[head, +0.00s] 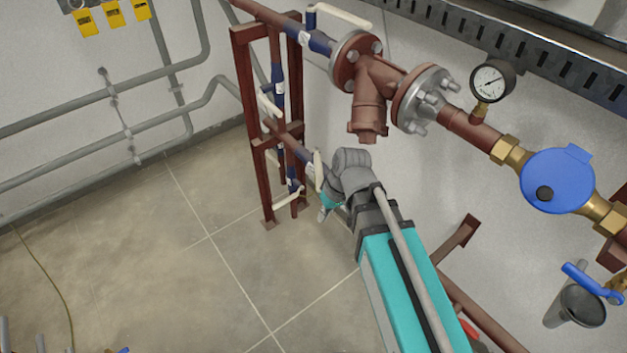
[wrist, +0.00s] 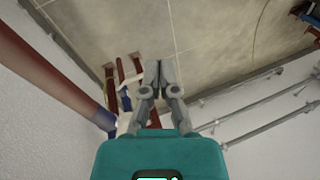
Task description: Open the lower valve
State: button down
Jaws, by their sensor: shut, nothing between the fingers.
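The lower pipe's valve has a blue body (head: 300,153) and a white lever handle (head: 318,170), just left of my wrist in the head view. In the wrist view a blue valve body (wrist: 104,119) sits at the end of a red-brown pipe, with a white handle (wrist: 125,123) beside my gripper. My gripper (wrist: 160,66) is shut and empty, its fingertips together, to the right of that handle. Whether a finger touches the handle I cannot tell. In the head view my gripper (head: 323,213) is mostly hidden behind my wrist.
A red-brown frame (head: 248,130) carries the pipes and other blue valves with white handles, including an upper one (head: 343,16). A flanged strainer (head: 370,100), gauge (head: 491,80) and blue meter (head: 557,181) are on the upper pipe. The floor (head: 190,270) at left is mostly clear.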

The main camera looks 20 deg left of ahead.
jog(key=shift+s+d+f, duration=0.1)
jog(key=shift+d+f, duration=0.15)
jog(key=shift+d, duration=0.05)
jog(key=shift+f+b, duration=0.1)
jog(key=shift+b, duration=0.2)
